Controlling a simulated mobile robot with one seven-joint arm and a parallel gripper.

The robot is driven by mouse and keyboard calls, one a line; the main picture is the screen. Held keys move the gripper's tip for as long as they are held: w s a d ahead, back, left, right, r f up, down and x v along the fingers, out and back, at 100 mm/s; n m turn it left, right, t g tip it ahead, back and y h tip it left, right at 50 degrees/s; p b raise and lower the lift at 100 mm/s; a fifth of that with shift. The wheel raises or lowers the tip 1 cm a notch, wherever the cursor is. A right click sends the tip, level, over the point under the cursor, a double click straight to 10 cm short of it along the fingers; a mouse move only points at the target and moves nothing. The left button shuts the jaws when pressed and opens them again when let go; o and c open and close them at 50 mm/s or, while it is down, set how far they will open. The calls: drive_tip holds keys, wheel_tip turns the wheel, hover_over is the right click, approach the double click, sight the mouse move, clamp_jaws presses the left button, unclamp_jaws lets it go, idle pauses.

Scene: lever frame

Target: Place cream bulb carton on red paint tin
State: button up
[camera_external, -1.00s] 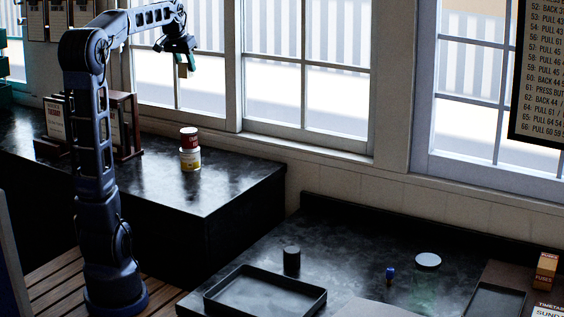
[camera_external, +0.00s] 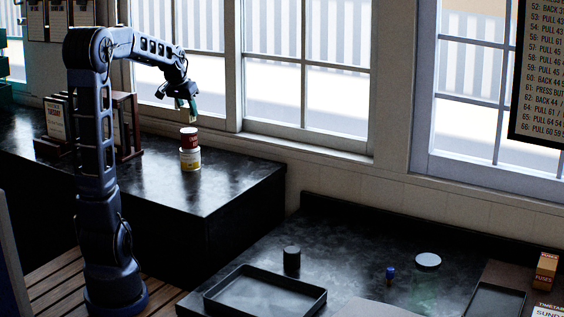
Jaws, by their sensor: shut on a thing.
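The red paint tin (camera_external: 189,138) stands upright on top of a white and yellow tin (camera_external: 190,160) on the raised dark counter by the window. My gripper (camera_external: 187,103) is above the red tin, pointing down. It is shut on the small cream bulb carton (camera_external: 184,116), which hangs just over the red tin. A small gap seems to show between carton and tin. The carton is small in this view and partly hidden by the fingers.
A dark wooden rack (camera_external: 124,125) with cards stands left of the tins. The raised counter (camera_external: 225,178) is clear to their right. The lower counter holds a black tray (camera_external: 265,293), a dark cylinder (camera_external: 291,258), a small blue-topped item (camera_external: 390,275) and a pale round lid (camera_external: 428,261).

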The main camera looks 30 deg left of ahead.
sight(188, 117)
drive_tip(key=shift+f, duration=1.5)
drive_tip(key=shift+f, duration=0.1)
drive_tip(key=o, duration=1)
drive_tip(key=shift+c, duration=0.2)
drive_tip(key=v, duration=1.2)
drive_tip(key=s+d+f, duration=0.4)
drive_tip(key=s, duration=0.4)
drive_tip(key=s+d+f, duration=0.4)
drive_tip(key=s, duration=0.5)
drive_tip(key=s+d+f, duration=0.4)
drive_tip(key=s, duration=0.5)
drive_tip(key=shift+s+f, duration=0.15)
drive_tip(key=shift+s, duration=0.1)
